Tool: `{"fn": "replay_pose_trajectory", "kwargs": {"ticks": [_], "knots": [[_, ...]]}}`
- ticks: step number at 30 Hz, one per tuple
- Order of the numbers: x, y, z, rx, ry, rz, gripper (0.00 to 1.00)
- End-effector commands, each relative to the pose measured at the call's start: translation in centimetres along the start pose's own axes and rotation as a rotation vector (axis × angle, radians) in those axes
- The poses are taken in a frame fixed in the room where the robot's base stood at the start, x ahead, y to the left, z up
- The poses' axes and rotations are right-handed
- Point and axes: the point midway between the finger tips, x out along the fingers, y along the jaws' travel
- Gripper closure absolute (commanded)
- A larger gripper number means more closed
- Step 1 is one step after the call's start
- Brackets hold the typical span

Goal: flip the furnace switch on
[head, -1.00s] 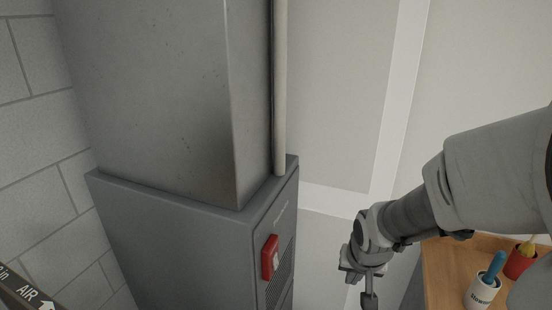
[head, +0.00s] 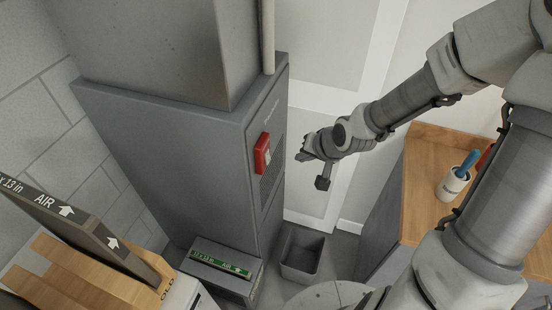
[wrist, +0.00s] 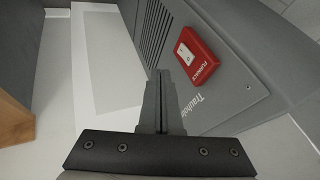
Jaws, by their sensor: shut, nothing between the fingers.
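The furnace (head: 170,160) is a tall grey metal cabinet in the left half of the head view. A red switch box (head: 262,152) with a white toggle is mounted on its right-facing side. In the wrist view the red box (wrist: 198,57) is labelled FURNACE and its white toggle (wrist: 185,54) shows; I cannot tell whether it is on or off. My gripper (head: 303,157) is just right of the switch box, apart from it. In the wrist view my fingers (wrist: 160,77) are together and empty, pointing along the panel beside the box.
A dark open bin (head: 302,255) stands on the floor right of the furnace. A wooden-topped counter (head: 425,185) with a white cup (head: 453,184) is at right.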

Motion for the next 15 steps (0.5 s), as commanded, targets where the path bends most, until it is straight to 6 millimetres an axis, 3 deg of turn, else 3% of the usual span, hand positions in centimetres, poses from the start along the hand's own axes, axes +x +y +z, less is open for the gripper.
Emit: {"fn": "replay_pose_trajectory", "kwargs": {"ticks": [8, 15], "knots": [[0.7, 0.0, 0.1, -0.002, -0.001, 0.000, 1.00], [3.4, 0.0, 0.2, -0.003, -0.003, 0.000, 1.00]]}}
